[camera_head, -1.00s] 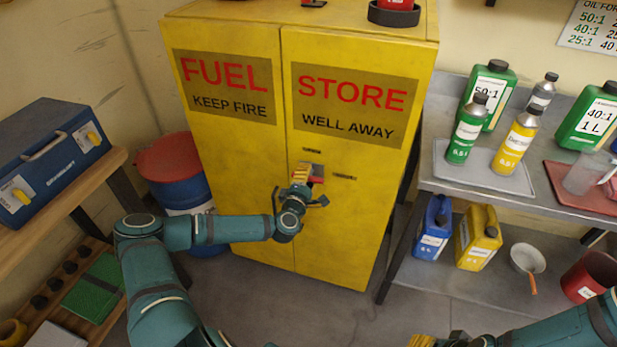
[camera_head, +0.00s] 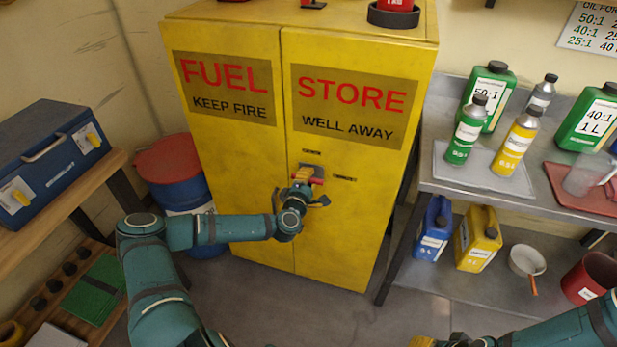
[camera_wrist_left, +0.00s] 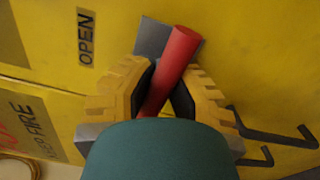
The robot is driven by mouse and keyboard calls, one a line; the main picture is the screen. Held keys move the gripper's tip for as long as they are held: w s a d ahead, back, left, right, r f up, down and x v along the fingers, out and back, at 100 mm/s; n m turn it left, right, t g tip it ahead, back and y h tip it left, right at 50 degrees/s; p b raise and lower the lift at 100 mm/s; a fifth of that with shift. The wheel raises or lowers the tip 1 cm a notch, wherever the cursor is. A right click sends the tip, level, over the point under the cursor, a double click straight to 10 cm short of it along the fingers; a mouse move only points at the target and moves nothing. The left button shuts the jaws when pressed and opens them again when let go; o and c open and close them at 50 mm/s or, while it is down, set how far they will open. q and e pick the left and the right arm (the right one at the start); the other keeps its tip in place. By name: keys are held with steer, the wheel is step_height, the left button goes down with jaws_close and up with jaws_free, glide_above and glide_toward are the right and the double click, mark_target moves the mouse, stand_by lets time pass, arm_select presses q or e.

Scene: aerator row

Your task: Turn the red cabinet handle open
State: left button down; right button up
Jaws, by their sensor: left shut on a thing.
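The yellow fuel cabinet (camera_head: 240,155) stands upright in the middle of the head view, its two doors closed. Its red handle shows in the left wrist view (camera_wrist_left: 180,50) as a rod lying at a slant over a grey plate (camera_wrist_left: 152,36) on the door. My left gripper (camera_head: 305,179) is at the right door's handle. In the left wrist view its yellow fingers (camera_wrist_left: 163,85) are shut on the handle from both sides, and the rod sticks out past them. My right gripper (camera_head: 437,341) is only partly in view at the bottom edge, away from the cabinet.
An "OPEN" label (camera_wrist_left: 86,38) is on the door beside the handle. A metal bench (camera_head: 455,184) with bottles and cans stands close on the right. A blue drum (camera_head: 187,190) with a red lid and a wooden shelf with a blue toolbox (camera_head: 50,160) are on the left.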

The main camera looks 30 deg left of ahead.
arm_select(q)
steer(key=m+p, duration=0.1)
steer(key=m, duration=0.3)
steer(key=shift+r+m, duration=0.15)
steer(key=shift+m, duration=0.25)
steer(key=m, duration=0.4)
steer(key=shift+m, duration=0.3)
steer(key=m, duration=0.3)
steer(key=shift+w+m+b, duration=0.1)
steer(key=shift+m+b, duration=0.2)
steer(key=shift+b, duration=0.1)
steer(key=m+b, duration=0.2)
steer(key=m, duration=0.2)
steer(key=shift+m, duration=0.3)
steer(key=c, duration=0.8)
jaws_free()
steer(key=shift+o, duration=0.2)
